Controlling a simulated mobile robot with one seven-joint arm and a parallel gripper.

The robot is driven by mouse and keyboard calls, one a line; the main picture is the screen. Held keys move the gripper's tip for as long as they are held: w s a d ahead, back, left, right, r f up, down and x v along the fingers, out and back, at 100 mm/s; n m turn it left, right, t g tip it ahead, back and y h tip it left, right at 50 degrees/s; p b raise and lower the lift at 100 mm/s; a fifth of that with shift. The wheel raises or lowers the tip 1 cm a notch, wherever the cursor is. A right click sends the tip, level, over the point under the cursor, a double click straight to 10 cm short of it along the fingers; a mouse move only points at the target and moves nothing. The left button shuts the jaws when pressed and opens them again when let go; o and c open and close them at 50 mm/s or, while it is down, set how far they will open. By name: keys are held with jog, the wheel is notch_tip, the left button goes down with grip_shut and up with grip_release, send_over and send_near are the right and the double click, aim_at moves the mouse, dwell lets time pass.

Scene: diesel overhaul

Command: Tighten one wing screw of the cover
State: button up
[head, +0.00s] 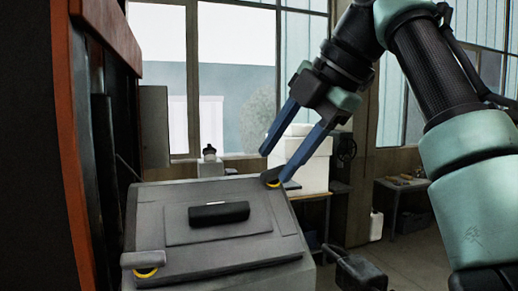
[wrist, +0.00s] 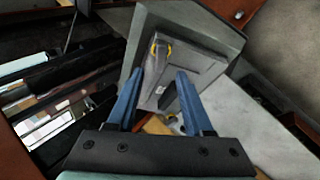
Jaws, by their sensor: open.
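The grey cover (head: 180,225) has a black handle (head: 219,212) in its middle. One wing screw (head: 147,271) with a yellow ring sits at its near left corner, its grey wing lying flat to the left. A second wing screw (head: 272,180) with a yellow ring sits at the far right corner. My gripper (head: 276,165) is open, its blue fingers slanting down to this far right screw; I cannot tell whether they touch it. In the wrist view my gripper (wrist: 159,73) shows spread fingers, with a yellow-ringed wing screw (wrist: 161,50) beyond the tips.
A tall orange-edged cabinet (head: 68,150) stands close on the left of the cover. A white box (head: 308,160) rests on a bench behind the cover. Another bench (head: 400,184) stands at the back right.

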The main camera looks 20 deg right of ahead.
aim_at(275, 171)
jog(key=shift+w+f, duration=0.55)
jog(key=shift+f, duration=0.15)
jog(key=shift+w+f, duration=0.5)
jog(key=shift+f, duration=0.2)
grip_shut()
dwell(0.9)
jog(key=shift+f, duration=0.15)
jog(key=m+t+b, duration=0.1)
jog(key=m+b, duration=0.1)
jog(key=shift+f+m, duration=0.15)
jog(key=shift+m, duration=0.15)
jog(key=shift+r+m+b, duration=0.25)
jog(key=shift+m+b, duration=0.3)
jog(key=shift+m, duration=0.45)
